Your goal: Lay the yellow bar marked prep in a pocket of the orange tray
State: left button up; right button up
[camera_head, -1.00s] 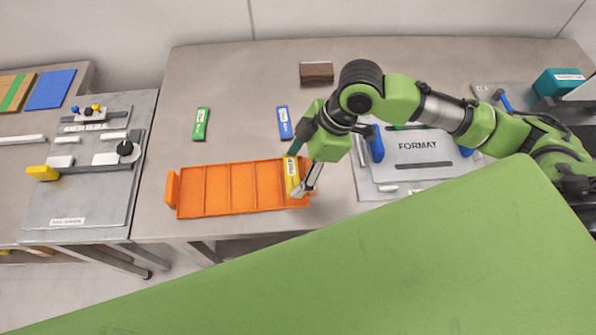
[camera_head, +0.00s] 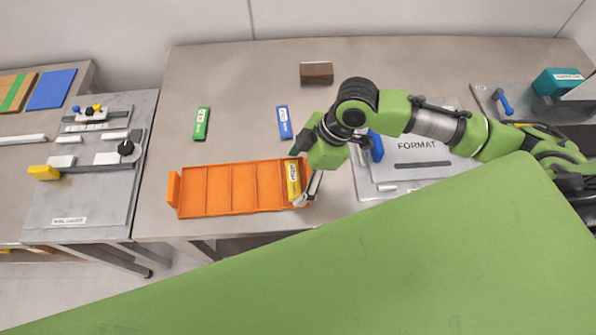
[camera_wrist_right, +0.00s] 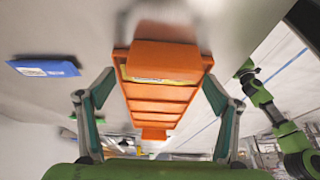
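In the right wrist view the bar (camera_wrist_right: 150,80) shows as a yellow strip, partly hidden by the tray's orange end block (camera_wrist_right: 165,60). My right gripper (camera_head: 302,178) is at the tray's right end, beside the bar. In the right wrist view its fingers (camera_wrist_right: 159,82) are spread wide, one on each side of the tray, apart from the bar.
A green bar (camera_head: 201,123) and a blue bar (camera_head: 284,122) lie behind the tray. A brown block (camera_head: 316,72) is farther back. A grey FORMAT plate (camera_head: 420,160) lies to the right under my arm. The tabletop left of the green bar is clear.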

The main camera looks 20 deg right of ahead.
jog(key=v, duration=1.2)
jog(key=shift+b, duration=0.3)
